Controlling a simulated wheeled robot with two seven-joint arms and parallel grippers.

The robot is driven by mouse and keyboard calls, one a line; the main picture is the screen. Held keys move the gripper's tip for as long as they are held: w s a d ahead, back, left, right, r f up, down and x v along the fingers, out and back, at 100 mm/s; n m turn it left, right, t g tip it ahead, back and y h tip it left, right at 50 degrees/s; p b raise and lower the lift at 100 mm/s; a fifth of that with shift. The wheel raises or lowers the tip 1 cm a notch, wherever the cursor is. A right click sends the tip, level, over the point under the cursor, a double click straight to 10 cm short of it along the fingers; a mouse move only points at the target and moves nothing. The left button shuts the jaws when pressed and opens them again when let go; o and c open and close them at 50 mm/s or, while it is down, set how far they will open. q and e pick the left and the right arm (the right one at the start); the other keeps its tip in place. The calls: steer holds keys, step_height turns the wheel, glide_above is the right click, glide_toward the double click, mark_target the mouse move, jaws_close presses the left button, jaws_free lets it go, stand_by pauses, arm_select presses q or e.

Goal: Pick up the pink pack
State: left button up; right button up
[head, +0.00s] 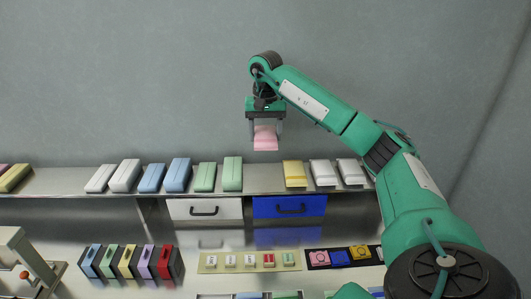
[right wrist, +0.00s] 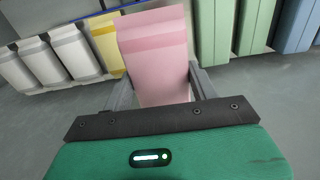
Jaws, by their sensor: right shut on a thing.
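The pink pack (head: 265,139) hangs in my right gripper (head: 265,124), in the air above the shelf in the head view. The right gripper is shut on it, with one finger on each side. In the right wrist view the pink pack (right wrist: 155,55) sticks out from between the fingers, and its far end hides part of the row of packs behind. My left gripper is not in view.
A shelf (head: 265,190) carries white, blue, green and yellow packs, such as the yellow pack (head: 294,174), with a gap below the pink pack. Under it are a white drawer (head: 205,209) and a blue drawer (head: 290,206). Coloured holders (head: 125,262) stand on the lower counter.

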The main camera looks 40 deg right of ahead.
mark_target(265, 132)
step_height(265, 132, up, 3)
steer(key=shift+r+p, duration=0.1)
steer(key=shift+p, duration=0.2)
steer(key=shift+r, duration=0.95)
steer(key=shift+r+p, duration=0.35)
steer(key=shift+r, duration=0.2)
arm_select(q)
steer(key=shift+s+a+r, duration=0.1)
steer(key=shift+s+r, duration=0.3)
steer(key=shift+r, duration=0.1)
arm_select(e)
steer(key=shift+r, duration=0.2)
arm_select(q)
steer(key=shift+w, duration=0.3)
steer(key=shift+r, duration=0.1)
arm_select(e)
steer(key=shift+f, duration=0.1)
